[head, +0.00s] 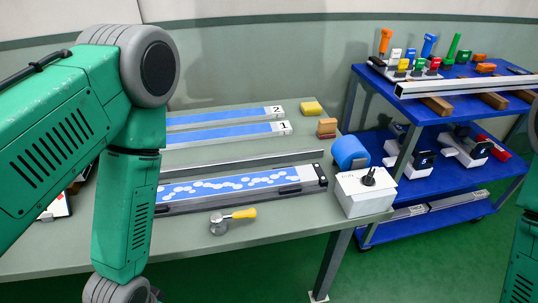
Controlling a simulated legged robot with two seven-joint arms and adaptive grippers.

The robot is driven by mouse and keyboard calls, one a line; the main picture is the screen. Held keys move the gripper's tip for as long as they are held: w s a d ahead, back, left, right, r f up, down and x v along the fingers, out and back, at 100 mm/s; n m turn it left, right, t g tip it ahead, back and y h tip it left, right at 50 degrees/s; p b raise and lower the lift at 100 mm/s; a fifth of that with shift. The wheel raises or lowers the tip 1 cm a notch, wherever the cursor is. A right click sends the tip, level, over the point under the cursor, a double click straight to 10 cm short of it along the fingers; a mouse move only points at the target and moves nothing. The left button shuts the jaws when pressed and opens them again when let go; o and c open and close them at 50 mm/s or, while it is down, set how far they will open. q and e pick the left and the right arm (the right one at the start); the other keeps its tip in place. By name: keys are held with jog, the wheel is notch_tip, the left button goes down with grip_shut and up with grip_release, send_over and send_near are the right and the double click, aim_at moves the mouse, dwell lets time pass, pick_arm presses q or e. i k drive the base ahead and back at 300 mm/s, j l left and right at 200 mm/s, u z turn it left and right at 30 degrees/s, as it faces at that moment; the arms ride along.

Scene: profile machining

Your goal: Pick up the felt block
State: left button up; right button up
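On the far right part of the grey-green table (270,245) are two small blocks. One is a two-tone brown and orange block (327,128), standing near the right edge. The other is a yellow block (312,108) behind it. I cannot tell for certain which is the felt block. Nothing covers either block, and no gripper is near them. My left arm comes in from the left and bends down over the left of the table; its gripper is out of view below. Only part of my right arm shows at the right edge; its gripper is out of view.
Blue strips numbered 2 (225,114) and 1 (230,132) lie at the back. A profile with white spots (230,185), a yellow-handled tool (233,218) and a white box with a black knob (363,192) are nearer. A blue shelf cart (460,185) stands right.

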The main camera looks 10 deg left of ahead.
aim_at(327, 127)
jog(key=l+z, duration=0.25)
jog(key=z, duration=0.15)
jog(key=l+z, duration=0.4)
jog(key=k+j, duration=0.05)
jog(key=j, duration=0.05)
